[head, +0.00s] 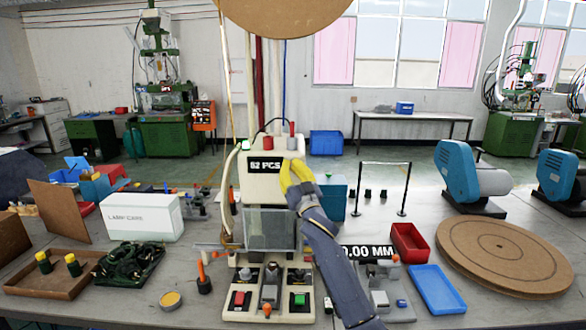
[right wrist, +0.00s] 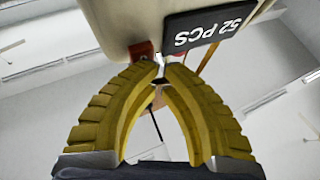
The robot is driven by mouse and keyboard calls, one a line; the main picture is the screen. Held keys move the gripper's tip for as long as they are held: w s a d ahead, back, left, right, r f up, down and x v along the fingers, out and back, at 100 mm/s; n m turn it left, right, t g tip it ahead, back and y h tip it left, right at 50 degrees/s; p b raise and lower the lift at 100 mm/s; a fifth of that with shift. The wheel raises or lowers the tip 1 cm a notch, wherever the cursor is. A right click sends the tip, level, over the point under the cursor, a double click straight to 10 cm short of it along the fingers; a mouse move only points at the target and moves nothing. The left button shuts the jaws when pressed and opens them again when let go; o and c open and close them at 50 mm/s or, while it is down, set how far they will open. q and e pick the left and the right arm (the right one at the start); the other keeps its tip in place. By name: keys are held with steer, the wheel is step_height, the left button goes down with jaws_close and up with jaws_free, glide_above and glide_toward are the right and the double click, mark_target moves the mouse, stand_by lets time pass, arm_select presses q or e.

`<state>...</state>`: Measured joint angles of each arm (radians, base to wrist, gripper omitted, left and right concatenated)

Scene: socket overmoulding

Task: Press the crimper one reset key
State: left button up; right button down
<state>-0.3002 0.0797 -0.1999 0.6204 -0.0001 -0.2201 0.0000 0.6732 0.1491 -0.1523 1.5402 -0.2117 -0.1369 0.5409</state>
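The crimper (head: 275,215) is a cream machine in the middle of the bench, with a black counter display (head: 264,167) near its top. The display reads 52 PCS in the right wrist view (right wrist: 207,27), upside down. A small red key (right wrist: 142,50) sits beside the display on the cream housing. My right gripper (head: 290,165) has yellow fingers, brought together and empty, at the upper right of the crimper's front. Its tips (right wrist: 164,66) are very close to the red key; whether they touch it I cannot tell. In the head view the fingers hide this key. My left gripper is not in view.
The crimper's base has a red button (head: 239,298) and a green button (head: 299,299). A 0.00 MM display (head: 368,252), red bin (head: 409,243) and blue tray (head: 437,289) stand to the right. A white box (head: 143,217) and brown tray (head: 42,283) stand left.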

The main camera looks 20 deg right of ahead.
steer(key=shift+w+d, duration=0.1)
steer(key=shift+w, duration=0.25)
stand_by(0.4)
steer(key=shift+s, duration=0.15)
steer(key=shift+s+a, duration=0.3)
steer(key=shift+s, duration=0.5)
steer(key=shift+s+a, duration=0.25)
steer(key=shift+s, duration=0.55)
steer(key=shift+s+a, duration=0.25)
steer(key=shift+s, duration=0.55)
steer(key=shift+s+a, duration=0.25)
steer(key=shift+s, duration=0.55)
steer(key=shift+f, duration=0.1)
